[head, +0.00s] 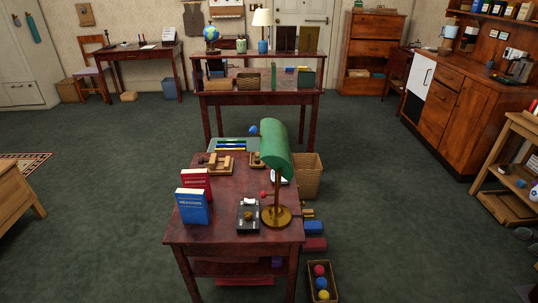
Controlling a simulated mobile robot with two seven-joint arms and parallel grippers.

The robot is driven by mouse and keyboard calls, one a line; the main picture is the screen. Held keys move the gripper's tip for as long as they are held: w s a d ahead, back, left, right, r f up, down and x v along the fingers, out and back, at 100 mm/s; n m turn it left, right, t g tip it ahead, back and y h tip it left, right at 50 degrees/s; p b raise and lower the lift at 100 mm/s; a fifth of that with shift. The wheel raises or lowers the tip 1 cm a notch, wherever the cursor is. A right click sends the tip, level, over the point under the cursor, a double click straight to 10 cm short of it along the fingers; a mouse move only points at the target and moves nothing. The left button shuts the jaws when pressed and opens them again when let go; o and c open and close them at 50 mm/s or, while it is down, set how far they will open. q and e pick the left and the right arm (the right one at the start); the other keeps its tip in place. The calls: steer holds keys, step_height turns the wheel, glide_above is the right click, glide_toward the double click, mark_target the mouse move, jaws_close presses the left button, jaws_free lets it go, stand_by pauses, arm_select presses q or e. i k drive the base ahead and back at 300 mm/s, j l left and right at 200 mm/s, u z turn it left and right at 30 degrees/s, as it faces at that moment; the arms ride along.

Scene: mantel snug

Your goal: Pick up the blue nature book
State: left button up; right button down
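A blue book (193,207) stands upright on the near left part of the dark red wooden table (225,228). Its cover faces me and carries small white lettering that I cannot read surely. A red book (196,181) stands upright just behind it, partly hidden by the blue one. Neither of my grippers is in view.
A green-shaded brass desk lamp (275,149) and a small black device (248,216) stand right of the books. Wooden items (219,164) lie behind them. A wicker basket (308,178) and a crate of balls (321,282) stand on the floor to the right. The floor left of the table is clear.

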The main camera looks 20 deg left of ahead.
mark_target(193, 203)
steer(key=k+j+z, duration=0.1)
steer(key=j, duration=0.3)
steer(key=k+j, duration=0.1)
steer(key=j, duration=0.35)
steer(key=k+j+z, duration=0.15)
steer(key=j, duration=0.25)
steer(key=k+j+z, duration=0.1)
steer(key=j, duration=0.3)
steer(key=k+j+z, duration=0.1)
steer(key=j, duration=0.3)
steer(key=k, duration=0.05)
